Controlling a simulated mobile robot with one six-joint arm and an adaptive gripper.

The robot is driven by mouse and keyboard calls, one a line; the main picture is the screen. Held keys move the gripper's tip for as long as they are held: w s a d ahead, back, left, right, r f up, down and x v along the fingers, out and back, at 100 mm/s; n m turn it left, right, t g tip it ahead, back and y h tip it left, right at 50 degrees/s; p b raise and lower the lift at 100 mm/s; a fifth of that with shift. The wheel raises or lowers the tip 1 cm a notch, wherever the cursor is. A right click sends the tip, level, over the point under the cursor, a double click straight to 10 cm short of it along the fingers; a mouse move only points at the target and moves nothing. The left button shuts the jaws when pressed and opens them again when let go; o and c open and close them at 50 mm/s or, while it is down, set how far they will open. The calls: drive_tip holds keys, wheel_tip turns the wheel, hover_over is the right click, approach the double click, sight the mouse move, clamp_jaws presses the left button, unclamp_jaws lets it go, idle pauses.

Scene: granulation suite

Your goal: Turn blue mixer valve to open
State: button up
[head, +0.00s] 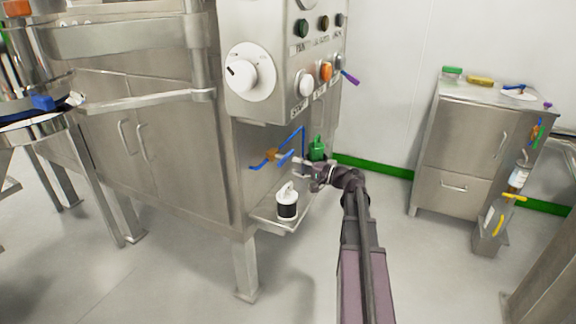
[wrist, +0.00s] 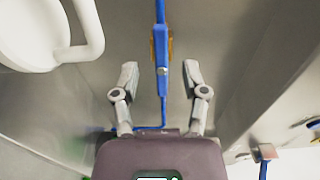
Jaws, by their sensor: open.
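The blue valve handle (head: 286,157) is at the brass valve body (head: 271,155) on a thin blue pipe (head: 296,138), under the control panel of the steel machine. My gripper (head: 301,166) is beside the handle, to its right in the head view. In the wrist view the blue handle (wrist: 161,50) lies lengthwise between and just ahead of the spread fingertips of my gripper (wrist: 161,76). The brass body (wrist: 170,47) shows behind it, mostly hidden. My gripper is open, and neither finger visibly touches the handle.
A white canister with a black band (head: 287,206) stands on a low steel shelf (head: 268,218), close below my gripper. A green bottle (head: 317,149) stands just behind it. The panel (head: 318,52) overhangs from above. A steel cabinet (head: 466,145) stands right; open floor lies between.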

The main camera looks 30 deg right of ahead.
drive_tip(key=v, duration=0.6)
drive_tip(key=shift+s, duration=0.1)
idle(0.6)
